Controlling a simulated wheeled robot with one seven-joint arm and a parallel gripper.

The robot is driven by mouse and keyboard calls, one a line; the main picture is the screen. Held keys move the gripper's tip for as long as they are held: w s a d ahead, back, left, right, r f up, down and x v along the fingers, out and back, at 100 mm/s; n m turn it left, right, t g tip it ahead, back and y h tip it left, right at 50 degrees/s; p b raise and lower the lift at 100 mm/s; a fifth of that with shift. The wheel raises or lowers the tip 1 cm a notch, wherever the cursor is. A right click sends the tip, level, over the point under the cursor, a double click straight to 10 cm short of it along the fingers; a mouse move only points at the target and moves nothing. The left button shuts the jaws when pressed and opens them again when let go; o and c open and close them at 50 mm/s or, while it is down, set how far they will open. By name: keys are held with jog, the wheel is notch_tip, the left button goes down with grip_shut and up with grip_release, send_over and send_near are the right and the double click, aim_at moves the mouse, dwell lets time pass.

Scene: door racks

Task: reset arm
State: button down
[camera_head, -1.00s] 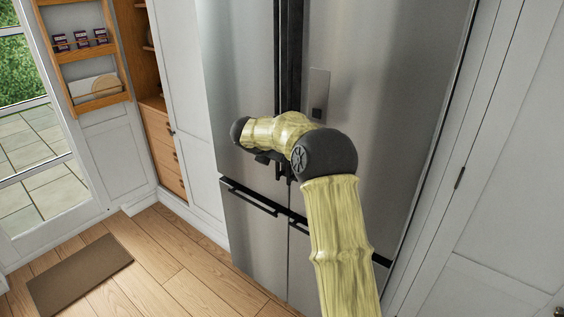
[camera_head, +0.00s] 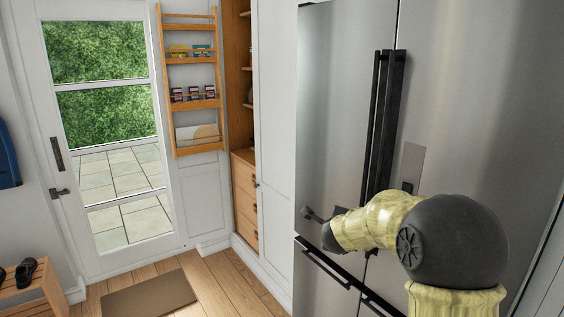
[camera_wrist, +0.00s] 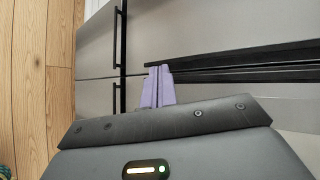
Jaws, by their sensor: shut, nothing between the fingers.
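My gripper (camera_wrist: 158,76) shows in the wrist view as two lavender fingers pressed together, with nothing between them. Behind the fingers are the steel front and long black handles of the fridge (camera_wrist: 205,28). I cannot tell how far the fingertips are from the fridge. In the head view my yellow arm with its dark joint fills the lower right, bent toward the left in front of the fridge (camera_head: 335,75). The fingers cannot be made out clearly there.
A wooden door rack (camera_head: 190,62) with jars and boxes hangs on a white cabinet door left of the fridge. An open wooden cupboard (camera_head: 243,185) stands between. A glazed door (camera_head: 103,110), a brown mat (camera_head: 150,298) and a wooden bench (camera_head: 30,290) are further left. Floor near the mat is clear.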

jog(key=s+f+n+g, duration=0.3)
jog(key=s+n, duration=0.4)
jog(key=s, duration=0.4)
jog(key=s+f+n+g+y, duration=0.1)
jog(key=s+f+n+g, duration=0.2)
jog(key=s+f+n, duration=0.2)
jog(key=s+f+n+g+y, duration=0.1)
jog(key=s+f+n+g, duration=0.2)
jog(key=s+n, duration=0.7)
jog(key=s+f, duration=0.1)
jog(key=s, duration=0.6)
jog(key=shift+f+n, duration=0.25)
jog(key=shift+n, duration=0.05)
